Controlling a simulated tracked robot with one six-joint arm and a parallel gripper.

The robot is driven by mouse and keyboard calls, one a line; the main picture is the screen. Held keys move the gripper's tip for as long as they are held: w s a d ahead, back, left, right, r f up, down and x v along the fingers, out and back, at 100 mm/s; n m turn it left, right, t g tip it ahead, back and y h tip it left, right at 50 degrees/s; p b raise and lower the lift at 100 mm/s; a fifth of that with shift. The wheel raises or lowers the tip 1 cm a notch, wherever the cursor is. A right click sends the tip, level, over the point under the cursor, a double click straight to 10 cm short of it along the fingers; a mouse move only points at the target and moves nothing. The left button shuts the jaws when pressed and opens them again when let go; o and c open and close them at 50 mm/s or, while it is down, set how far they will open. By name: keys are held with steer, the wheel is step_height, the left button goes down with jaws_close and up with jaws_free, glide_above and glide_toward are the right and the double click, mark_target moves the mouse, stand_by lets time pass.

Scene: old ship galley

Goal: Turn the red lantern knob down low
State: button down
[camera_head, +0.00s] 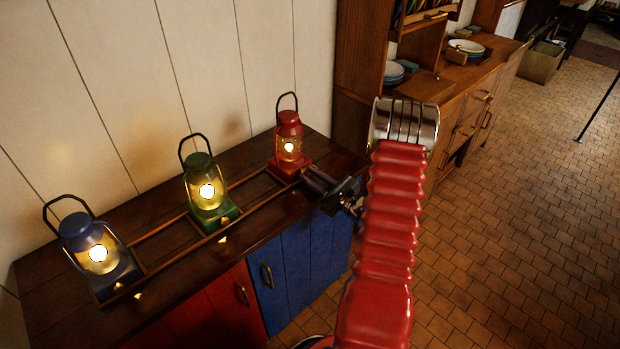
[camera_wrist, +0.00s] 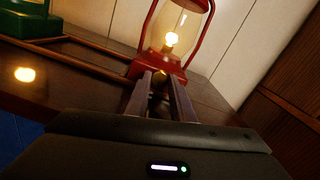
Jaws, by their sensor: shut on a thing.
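The red lantern (camera_head: 289,137) stands lit and upright at the right end of the dark wooden counter. In the wrist view its red base and glass (camera_wrist: 172,40) are straight ahead, with a small glowing flame. My gripper (camera_head: 308,177) reaches in from the right to the front of the lantern's base. In the wrist view my gripper (camera_wrist: 160,80) has its two fingers closed on the small brass knob (camera_wrist: 159,78) at the front of the red base. The fingers hide most of the knob, so its turn cannot be read.
A lit green lantern (camera_head: 206,190) and a lit blue lantern (camera_head: 93,248) stand further left on the counter (camera_head: 160,290). A wooden rail runs along the lantern bases. A wooden dresser (camera_head: 450,110) with plates stands behind right.

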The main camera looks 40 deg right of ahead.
steer(key=shift+n, duration=1.6)
steer(key=c, duration=1.5)
jaws_free()
steer(key=shift+c, duration=0.2)
steer(key=s, duration=1.3)
steer(key=shift+s+d, duration=0.25)
steer(key=shift+s, duration=0.15)
